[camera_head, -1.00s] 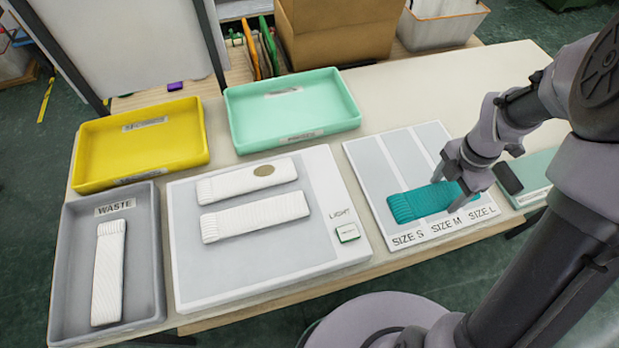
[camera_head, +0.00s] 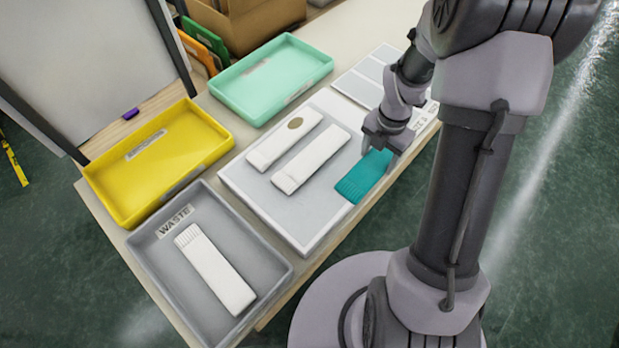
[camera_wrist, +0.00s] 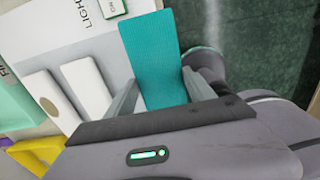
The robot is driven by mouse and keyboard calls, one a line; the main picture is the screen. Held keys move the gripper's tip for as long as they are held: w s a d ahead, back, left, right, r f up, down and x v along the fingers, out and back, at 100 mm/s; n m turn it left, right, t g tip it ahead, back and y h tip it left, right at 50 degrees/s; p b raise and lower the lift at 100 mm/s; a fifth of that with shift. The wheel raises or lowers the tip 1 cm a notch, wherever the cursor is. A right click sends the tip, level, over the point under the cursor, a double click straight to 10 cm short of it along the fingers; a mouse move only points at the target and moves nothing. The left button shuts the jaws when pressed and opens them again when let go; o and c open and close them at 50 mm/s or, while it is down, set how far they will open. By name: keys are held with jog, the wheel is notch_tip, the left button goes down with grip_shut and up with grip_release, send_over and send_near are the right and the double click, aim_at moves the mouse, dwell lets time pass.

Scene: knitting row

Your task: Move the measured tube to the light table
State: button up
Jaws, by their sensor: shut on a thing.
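The measured tube is the teal ribbed knit tube (camera_head: 362,178), which also shows in the wrist view (camera_wrist: 150,50). My gripper (camera_head: 383,147) is shut on one end of it, with a finger on each side of the tube in the wrist view (camera_wrist: 160,92). The tube is over the right part of the light table (camera_head: 308,218), its near end at or past the front edge. I cannot tell whether it touches the surface. Two white tubes lie side by side on the light table, one plain (camera_head: 310,160) and one with a brown oval patch (camera_head: 285,138).
The size board (camera_head: 360,88) is behind my arm at the right, partly hidden. A grey waste tray (camera_head: 262,280) holds one white tube (camera_head: 213,268). A yellow tray (camera_head: 190,150) and a mint tray (camera_head: 262,80) stand at the back. The light switch (camera_wrist: 112,8) shows in the wrist view.

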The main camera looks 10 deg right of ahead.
jog(key=b, duration=0.2)
send_over(331, 190)
jog(key=shift+w+f, duration=0.1)
jog(key=shift+f, duration=0.6)
notch_tip(331, 190, down, 3)
jog(key=shift+f+b, duration=0.2)
jog(key=shift+b, duration=0.8)
jog(key=shift+f, duration=0.15)
jog(key=o, duration=1.4)
